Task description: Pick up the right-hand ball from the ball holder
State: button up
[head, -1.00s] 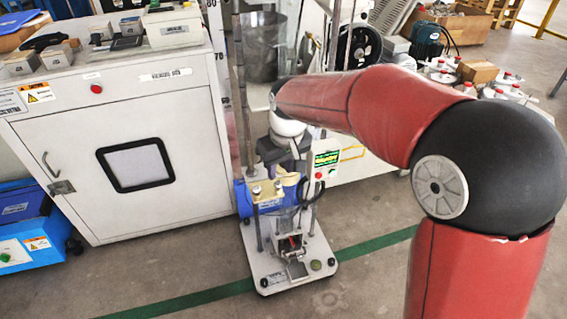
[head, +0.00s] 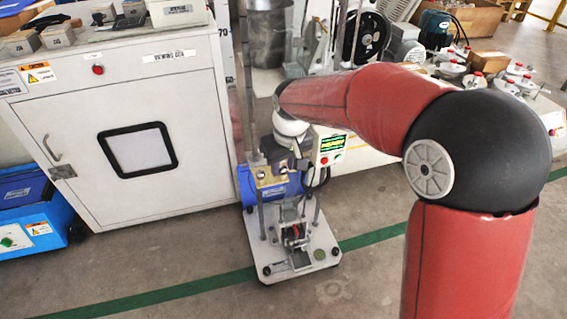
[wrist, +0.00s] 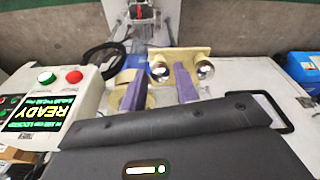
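The cream ball holder (head: 270,190) stands on the small white-based machine in the head view. Two shiny metal balls sit on it. The wrist view looks from the opposite side, so its left ball (wrist: 160,73) appears to be the right-hand one in the head view. The other ball (wrist: 205,70) is to its right. My gripper (wrist: 158,68) is open, with purple fingers on either side of the left ball in the wrist view. I cannot tell whether they touch it. In the head view my gripper (head: 289,154) is just above the holder, its fingertips hard to make out.
A control box (wrist: 50,110) with a READY screen stands close beside my gripper, with a black cable loop behind it. A white cabinet (head: 130,140) is left in the head view. Floor is clear in front of the machine.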

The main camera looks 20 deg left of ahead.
jog(key=c, duration=0.4)
jog(key=shift+r+p, duration=1.45)
jog(key=shift+r, duration=0.35)
jog(key=r+p, duration=0.1)
jog(key=r, duration=0.1)
jog(key=r+p, duration=0.1)
jog(key=r, duration=0.1)
jog(key=s+r+p, duration=0.1)
jog(key=p, duration=0.1)
jog(key=shift+d+r, duration=0.4)
